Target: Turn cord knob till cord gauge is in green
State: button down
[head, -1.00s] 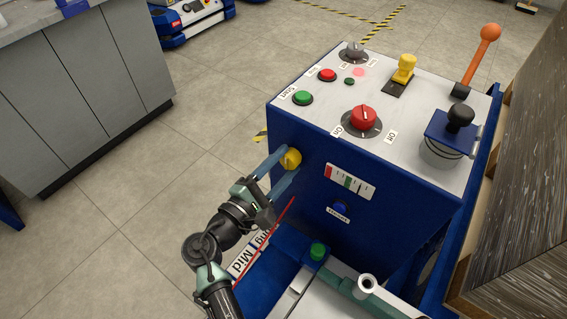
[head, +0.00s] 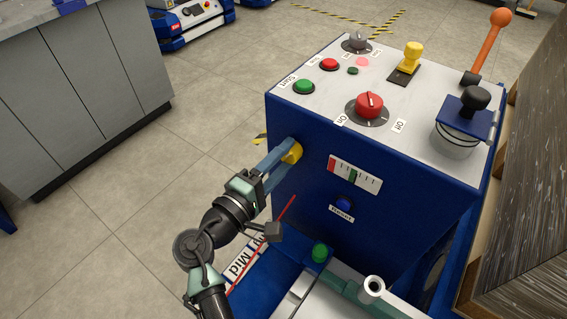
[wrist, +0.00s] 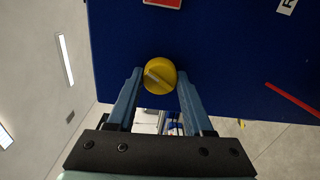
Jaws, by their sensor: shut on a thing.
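The yellow cord knob (head: 295,151) sits on the blue front face of the control box. My gripper (head: 289,154) reaches it from the lower left, its blue fingers shut on the knob. In the wrist view the knob (wrist: 160,76) sits between the two fingertips, and its pale mark points to the left and slightly up. The gauge (head: 367,181) is a white strip on the same face, right of the knob, with a red zone at its left end and a green zone near its middle. Its pointer is too small to make out clearly.
A blue button (head: 343,203) with a label is below the gauge. The box top holds a red knob (head: 369,104), a green button (head: 304,87), a yellow switch (head: 411,57) and an orange lever (head: 489,45). The floor left of the box is clear.

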jog(key=shift+f+m+b, duration=0.1)
jog(key=shift+m+b, duration=0.45)
jog(key=shift+m, duration=0.25)
jog(key=shift+c, duration=1.4)
grip_release()
jog(key=p+v, duration=0.2)
jog(key=v, duration=1.1)
